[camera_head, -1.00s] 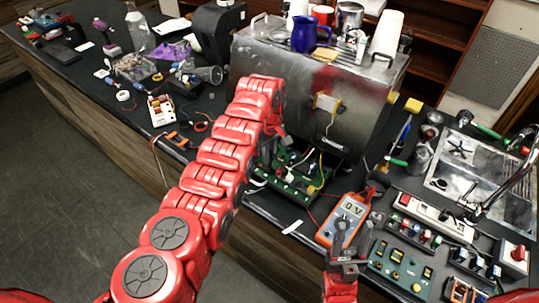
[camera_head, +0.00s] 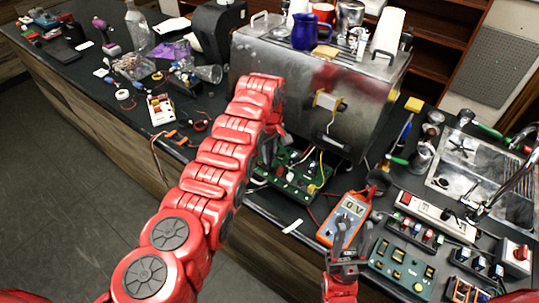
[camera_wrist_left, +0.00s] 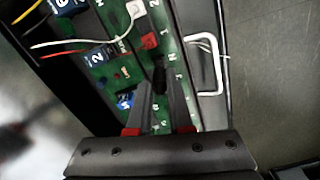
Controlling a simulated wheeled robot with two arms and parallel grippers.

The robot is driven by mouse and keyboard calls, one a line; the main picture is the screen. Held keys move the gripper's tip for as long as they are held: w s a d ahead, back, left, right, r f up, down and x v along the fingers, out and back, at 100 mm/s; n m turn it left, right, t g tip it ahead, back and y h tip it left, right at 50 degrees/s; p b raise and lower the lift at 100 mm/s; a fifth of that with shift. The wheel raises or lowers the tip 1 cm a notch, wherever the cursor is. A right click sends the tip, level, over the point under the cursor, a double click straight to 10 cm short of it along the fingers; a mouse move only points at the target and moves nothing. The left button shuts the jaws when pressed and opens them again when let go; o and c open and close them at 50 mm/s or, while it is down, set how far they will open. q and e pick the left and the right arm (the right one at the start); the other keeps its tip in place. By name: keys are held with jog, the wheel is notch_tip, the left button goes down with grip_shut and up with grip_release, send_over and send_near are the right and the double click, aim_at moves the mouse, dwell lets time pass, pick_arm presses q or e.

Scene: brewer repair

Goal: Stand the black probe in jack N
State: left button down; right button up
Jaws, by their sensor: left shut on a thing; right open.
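My left gripper (camera_wrist_left: 160,112) is shut on the black probe (camera_wrist_left: 159,74), over the green board (camera_wrist_left: 110,78) in the left wrist view. The probe is a dark, narrow shape between and beyond the fingertips. A white letter N is printed on the board beside it. Jack N is hidden by the probe and fingers, and I cannot tell whether the tip is in it. My right gripper (camera_head: 350,232) is open and empty beside the orange multimeter (camera_head: 343,220).
The steel brewer (camera_head: 310,85) stands behind the board. Loose wires and a red block (camera_wrist_left: 149,41) are close to the probe. A control panel (camera_head: 402,265) is right of the multimeter.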

pick_arm(q)
jog(key=shift+f, duration=0.1)
dwell(0.6)
jog(key=c, duration=0.8)
grip_release()
jog(key=shift+o, duration=0.2)
jog(key=shift+b, duration=0.3)
jog(key=shift+r, duration=0.35)
notch_tip(320, 180, up, 8)
jog(key=b, duration=0.3)
jog(key=shift+b, duration=0.3)
notch_tip(320, 180, up, 9)
jog(key=p, duration=0.8)
jog(key=shift+f, duration=0.15)
